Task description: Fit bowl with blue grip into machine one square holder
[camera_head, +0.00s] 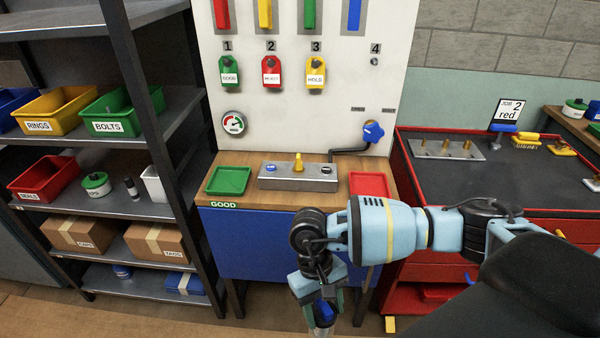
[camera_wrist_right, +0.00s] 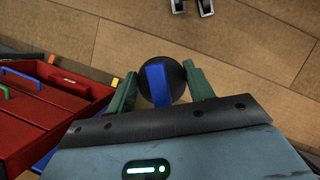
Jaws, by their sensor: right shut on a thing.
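My right gripper (camera_head: 322,298) hangs low in front of the wooden bench, pointing down. It is shut on the bowl with blue grip (camera_head: 325,312). In the right wrist view the bowl is a dark round shape (camera_wrist_right: 147,88) with a blue bar, between my green fingers (camera_wrist_right: 161,75). Its underside is hidden. A grey metal block (camera_head: 318,184) on the bench carries a blue piece, a yellow peg and a dark piece. I cannot tell which part is the square holder of machine one. My left gripper is out of view.
A green tray (camera_head: 229,180) and a red tray (camera_head: 370,184) flank the block. A dark shelf rack with bins (camera_head: 56,107) stands left. A red tool cabinet (camera_head: 450,192) stands right. Open wooden floor (camera_wrist_right: 240,55) lies below my gripper.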

